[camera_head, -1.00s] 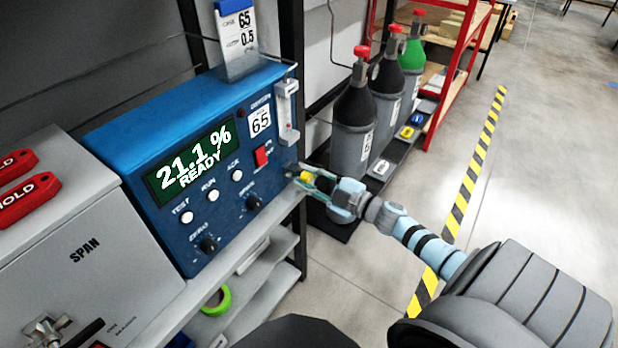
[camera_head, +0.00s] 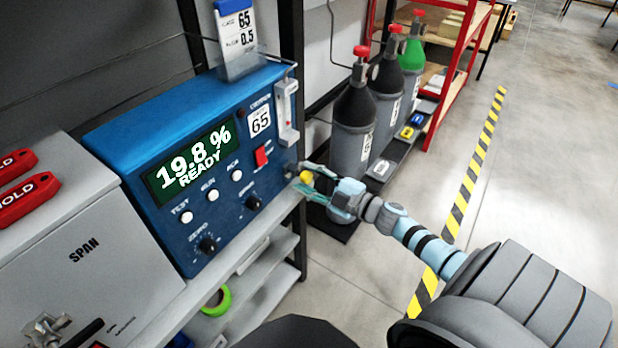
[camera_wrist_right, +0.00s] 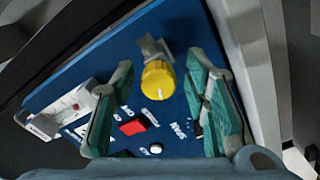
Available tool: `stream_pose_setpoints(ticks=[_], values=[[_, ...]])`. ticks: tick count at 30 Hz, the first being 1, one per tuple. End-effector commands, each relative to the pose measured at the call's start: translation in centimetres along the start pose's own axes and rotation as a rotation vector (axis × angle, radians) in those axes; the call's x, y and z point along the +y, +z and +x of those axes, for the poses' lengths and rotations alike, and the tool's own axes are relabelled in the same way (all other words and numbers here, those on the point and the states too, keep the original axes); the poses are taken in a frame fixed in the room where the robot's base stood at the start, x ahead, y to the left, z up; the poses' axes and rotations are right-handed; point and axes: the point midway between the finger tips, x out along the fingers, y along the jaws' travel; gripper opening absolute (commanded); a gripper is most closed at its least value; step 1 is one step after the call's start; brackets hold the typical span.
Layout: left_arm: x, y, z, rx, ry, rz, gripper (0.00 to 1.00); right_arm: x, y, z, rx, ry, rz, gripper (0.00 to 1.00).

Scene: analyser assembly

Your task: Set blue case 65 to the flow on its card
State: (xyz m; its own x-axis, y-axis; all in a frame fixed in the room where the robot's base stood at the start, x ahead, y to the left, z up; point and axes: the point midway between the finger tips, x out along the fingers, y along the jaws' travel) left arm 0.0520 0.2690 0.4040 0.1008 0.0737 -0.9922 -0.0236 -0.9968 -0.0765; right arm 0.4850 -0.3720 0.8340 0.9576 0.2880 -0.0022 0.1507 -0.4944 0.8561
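The blue case (camera_head: 190,160) carries the label 65, and its green display (camera_head: 192,163) reads 19.8 % READY. A white card (camera_head: 237,32) on top shows 65 and 0.5. A yellow knob (camera_wrist_right: 158,80) sticks out of the case. My right gripper (camera_wrist_right: 160,108) is open, its fingers on either side of the knob with gaps to both. The knob (camera_head: 306,177) is partly hidden in the head view. My left gripper is out of view.
A grey SPAN box (camera_head: 85,250) with red HOLD tags (camera_head: 25,200) stands left of the case. Gas cylinders (camera_head: 353,120) with red valves stand behind my right gripper. A red rack (camera_head: 455,75) is farther back. Floor to the right is clear.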

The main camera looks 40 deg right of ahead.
Motion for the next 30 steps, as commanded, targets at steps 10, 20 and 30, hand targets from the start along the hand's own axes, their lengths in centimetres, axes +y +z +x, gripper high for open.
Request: stream_pose_setpoints(ticks=[10, 20, 30], values=[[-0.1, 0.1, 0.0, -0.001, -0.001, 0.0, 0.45, 0.1, 0.0, -0.6, 0.001, 0.0, 0.0, 0.45], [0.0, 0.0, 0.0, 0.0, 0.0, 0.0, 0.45, -0.2, 0.0, -8.6, 0.0, -0.009, 0.0, 0.45], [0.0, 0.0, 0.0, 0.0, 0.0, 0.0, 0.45, 0.1, 0.0, -12.1, 0.001, 0.001, 0.0, 0.45]])
